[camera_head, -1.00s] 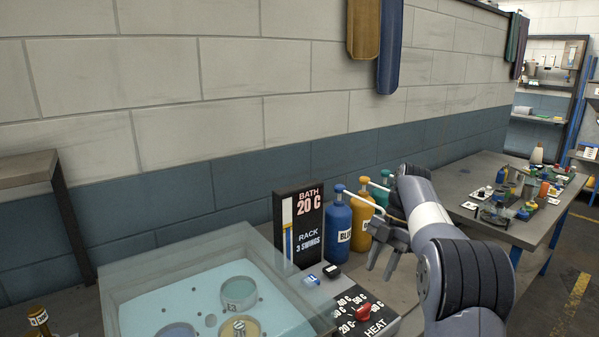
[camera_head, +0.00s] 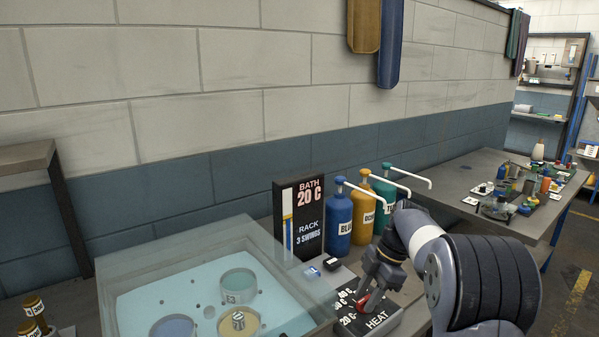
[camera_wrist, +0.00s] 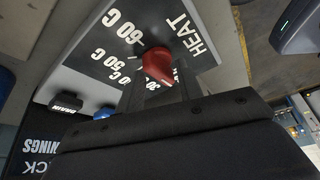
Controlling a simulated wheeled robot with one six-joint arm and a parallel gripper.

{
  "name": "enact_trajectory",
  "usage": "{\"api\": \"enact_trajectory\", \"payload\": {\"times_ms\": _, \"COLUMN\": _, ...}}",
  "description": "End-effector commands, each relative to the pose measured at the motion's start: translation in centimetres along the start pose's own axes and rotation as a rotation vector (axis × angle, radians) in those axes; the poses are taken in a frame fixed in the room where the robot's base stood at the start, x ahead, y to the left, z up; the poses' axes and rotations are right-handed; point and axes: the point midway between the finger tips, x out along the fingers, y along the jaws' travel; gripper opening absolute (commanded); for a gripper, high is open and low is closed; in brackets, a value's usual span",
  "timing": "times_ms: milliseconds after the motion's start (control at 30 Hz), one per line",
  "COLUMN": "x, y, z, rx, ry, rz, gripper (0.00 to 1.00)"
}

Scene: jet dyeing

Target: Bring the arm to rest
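My gripper (camera_head: 368,292) points down over the heat panel (camera_head: 388,327) in the head view. Its fingertips are right at the red knob (camera_head: 362,301), which they partly cover. In the wrist view the red knob (camera_wrist: 158,66) stands on the panel between the temperature marks and the word HEAT, just ahead of my dark gripper body (camera_wrist: 165,92). I cannot tell whether the fingers touch or grip the knob. My arm is bent down from the right.
Blue (camera_head: 339,222), yellow (camera_head: 363,212) and teal (camera_head: 384,208) pump bottles stand behind my gripper. The bath display (camera_head: 299,225) reads 20 C. A clear-walled bath (camera_head: 150,290) holding beakers is at left. A cluttered table (camera_head: 470,205) stands at right.

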Motion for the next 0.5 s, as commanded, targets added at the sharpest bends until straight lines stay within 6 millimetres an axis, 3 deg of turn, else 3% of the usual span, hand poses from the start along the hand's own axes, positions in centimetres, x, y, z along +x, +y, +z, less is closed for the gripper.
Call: {"api": "enact_trajectory", "payload": {"times_ms": 500, "x": 0.02, "y": -0.24, "z": -0.03, "rx": 0.349, "ry": -0.001, "rz": 0.146, "gripper": 0.35}}
